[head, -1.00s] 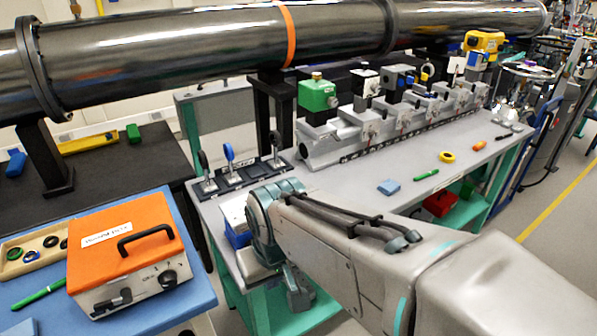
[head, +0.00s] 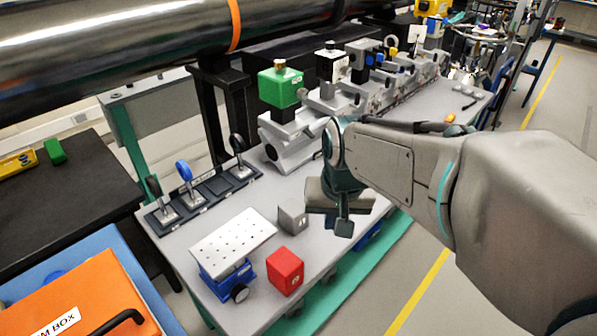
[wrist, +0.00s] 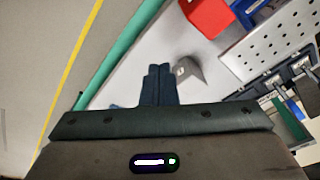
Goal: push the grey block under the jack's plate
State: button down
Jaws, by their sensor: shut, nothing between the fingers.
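The grey block (head: 293,216) stands on the bench in the head view, behind the red block and to the right of the jack. It also shows in the wrist view (wrist: 190,70), just right of the fingertips. The jack's plate (head: 235,243) is white with rows of holes, above a blue jack body (head: 228,282) with a black knob. The plate shows in the wrist view (wrist: 268,48) at the upper right. My gripper (head: 343,228) is shut and empty, low to the right of the grey block. I cannot tell whether it touches the block.
A red block (head: 285,270) stands right of the jack, in front of the grey block. A dark rack (head: 210,188) with several upright handled pieces lies behind the jack. A green-topped device (head: 280,87) stands on the rail farther back. The bench's front edge (head: 350,252) is near my gripper.

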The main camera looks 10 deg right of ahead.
aim_at(293, 216)
jog(key=w+d+f+m+g+p, duration=0.1)
jog(key=w+f+m, duration=0.35)
jog(key=w, duration=0.65)
jog(key=w+d+f+m+g, duration=0.1)
jog(key=w+d+f+m, duration=0.3)
jog(key=w, duration=0.7)
jog(key=shift+m, duration=0.25)
jog(key=f, duration=0.2)
jog(key=a+f, duration=0.1)
jog(key=f, duration=0.2)
jog(key=a+f+p, duration=0.1)
jog(key=f, duration=0.2)
jog(key=shift+a+f, duration=0.1)
jog(key=shift+f, duration=0.05)
jog(key=s+a, duration=0.2)
jog(key=a, duration=0.1)
jog(key=shift+p, duration=0.4)
jog(key=shift+s+a, duration=0.15)
jog(key=shift+a, duration=0.05)
